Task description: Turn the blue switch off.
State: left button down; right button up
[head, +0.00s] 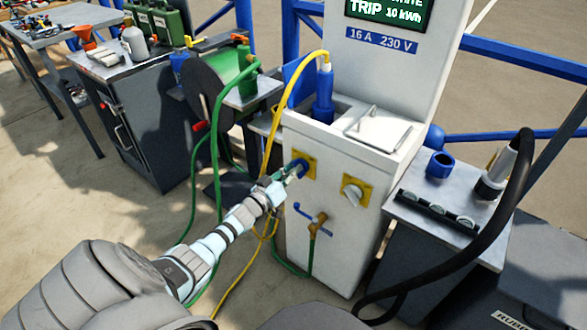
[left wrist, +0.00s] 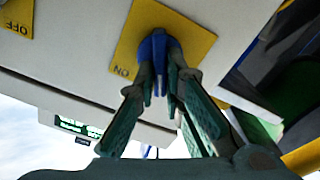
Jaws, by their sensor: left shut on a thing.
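The blue switch (head: 303,166) is on a yellow plate (head: 311,158) on the front of the white power pedestal (head: 330,234). My left gripper (head: 293,172) reaches it from the lower left and is shut on it. In the left wrist view, the blue switch (left wrist: 157,47) stands between the fingers of my left gripper (left wrist: 160,72), with the word ON on the plate beside it. The fingers hide part of the switch, so its exact angle is hard to tell. My right gripper is not in view.
A white knob (head: 353,191) on another yellow plate is to the right; a brass tap with a blue handle (head: 318,222) is below. A blue plug (head: 324,98) with a yellow cable stands above. Green hose and yellow cable hang beside my left arm. A side table (head: 408,213) stands right.

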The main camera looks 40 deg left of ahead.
pick_arm(q)
jog(key=shift+a+r+n, duration=0.15)
jog(key=shift+n, duration=1.55)
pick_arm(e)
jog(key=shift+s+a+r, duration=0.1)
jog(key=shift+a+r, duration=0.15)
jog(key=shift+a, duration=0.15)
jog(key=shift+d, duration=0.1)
pick_arm(q)
jog(key=c, duration=1.7)
grip_release()
jog(key=s, duration=1.2)
